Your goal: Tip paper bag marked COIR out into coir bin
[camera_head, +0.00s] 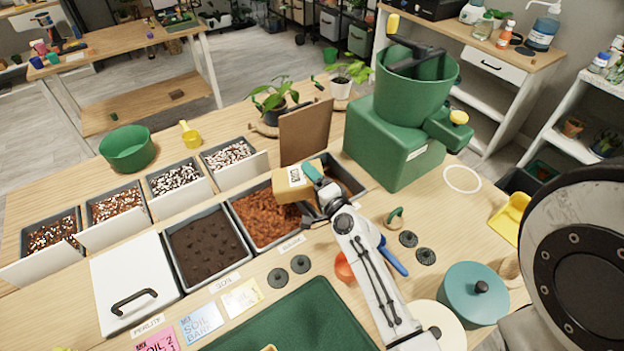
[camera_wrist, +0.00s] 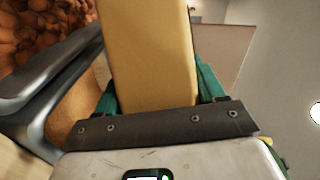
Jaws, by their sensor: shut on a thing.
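A tan paper bag (camera_head: 291,186) with a white label is tilted above the bins in the head view; its label is too small to read. My gripper (camera_head: 312,174) is shut on the bag. In the wrist view the bag (camera_wrist: 148,55) stands between the teal fingers of my gripper (camera_wrist: 155,88). Below and left of the bag is a bin of reddish-brown chunks (camera_head: 262,221). Right of it is a bin (camera_head: 346,181) partly hidden by my gripper and a brown board. The wrist view shows fine brown material (camera_wrist: 66,122) in it.
The upright brown board (camera_head: 305,133) stands just behind the bag. A green machine with a hopper (camera_head: 395,145) stands to the right. A bin of dark soil (camera_head: 207,248) and a white lid (camera_head: 133,283) are left. A green mat (camera_head: 295,322) lies in front.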

